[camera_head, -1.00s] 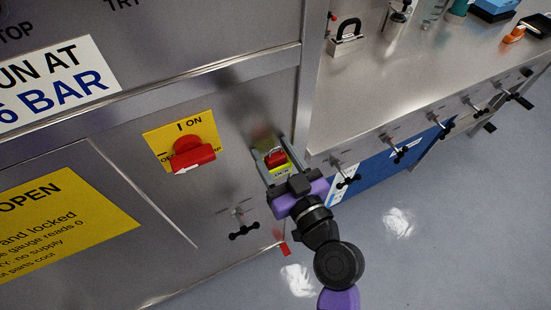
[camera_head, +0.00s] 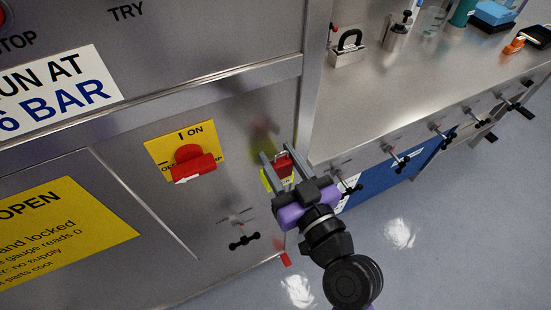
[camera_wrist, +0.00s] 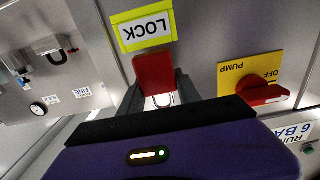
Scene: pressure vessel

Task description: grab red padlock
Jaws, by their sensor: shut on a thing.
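The red padlock (camera_head: 284,165) sits between the fingers of my gripper (camera_head: 279,153), in front of the steel panel at the right of the pump switch. In the wrist view the padlock's red body (camera_wrist: 154,74) is held between the dark fingers, with its pale shackle toward the palm. My gripper is shut on it. A yellow-edged LOCK label (camera_wrist: 146,29) is on the panel just beyond the padlock. In the head view my fingers partly hide this label.
The red pump switch (camera_head: 194,162) on its yellow plate is left of my gripper. A black-handled valve (camera_head: 244,240) sticks out below. The steel bench (camera_head: 400,90) at the right carries a large grey padlock (camera_head: 348,48) and bottles, with several valves along its front.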

